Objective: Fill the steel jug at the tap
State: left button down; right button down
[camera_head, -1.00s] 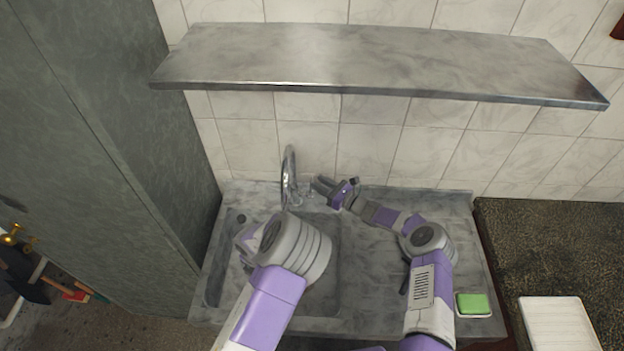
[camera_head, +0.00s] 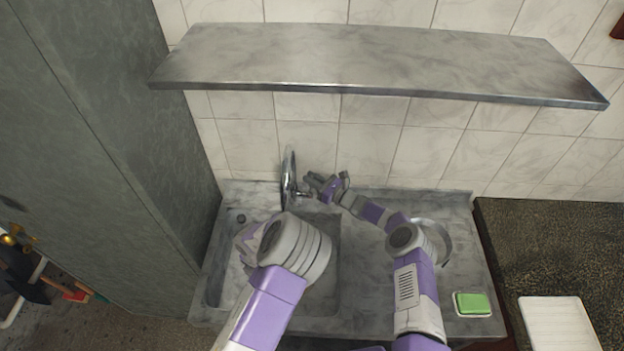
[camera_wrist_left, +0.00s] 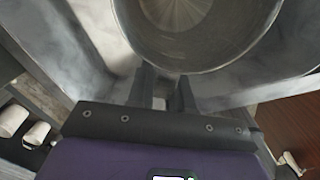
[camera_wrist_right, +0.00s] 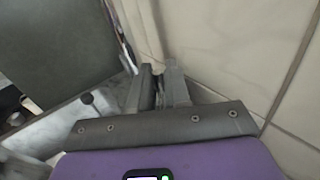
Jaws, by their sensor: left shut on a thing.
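The steel jug (camera_wrist_left: 205,55) fills the top of the left wrist view, seen from above into its round, open mouth. My left gripper (camera_wrist_left: 165,92) is shut at its near side; the held part is mostly hidden between the fingers. In the head view my left arm covers the jug over the sink (camera_head: 212,285). The curved chrome tap (camera_head: 288,178) stands at the sink's back edge. It also shows in the right wrist view (camera_wrist_right: 121,40). My right gripper (camera_head: 325,184) is just right of the tap, near its side fitting (camera_head: 303,193). Its fingers show little gap, and contact is unclear.
A steel shelf (camera_head: 370,60) hangs above the sink, and a tall grey cabinet (camera_head: 110,150) stands at left. A green sponge (camera_head: 473,303) lies in a dish at right. A curved metal rim (camera_head: 447,243) shows beside my right arm. A white board (camera_head: 560,322) lies on the dark counter.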

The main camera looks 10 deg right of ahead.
aim_at(311, 192)
jog(key=shift+s, duration=0.15)
jog(key=shift+s+a+f+n+t+y, duration=0.2)
jog(key=shift+s+n+y, duration=0.45)
jog(key=shift+n, duration=0.4)
jog(key=shift+s+a+f+n+t+y, duration=0.1)
jog(key=shift+s+f+n+t+y, duration=0.15)
jog(key=shift+s+n+y, duration=0.45)
jog(key=shift+s+a+f+n+t+y, duration=0.2)
jog(key=shift+s+n+y, duration=0.15)
jog(key=shift+s+n, duration=0.75)
jog(key=shift+w+n, duration=0.2)
jog(key=shift+n, duration=0.15)
jog(key=c, duration=1.3)
grip_release()
jog(key=v, duration=0.7)
jog(key=shift+s+d+f, duration=0.1)
jog(key=shift+s+d, duration=0.05)
jog(key=shift+d, duration=0.1)
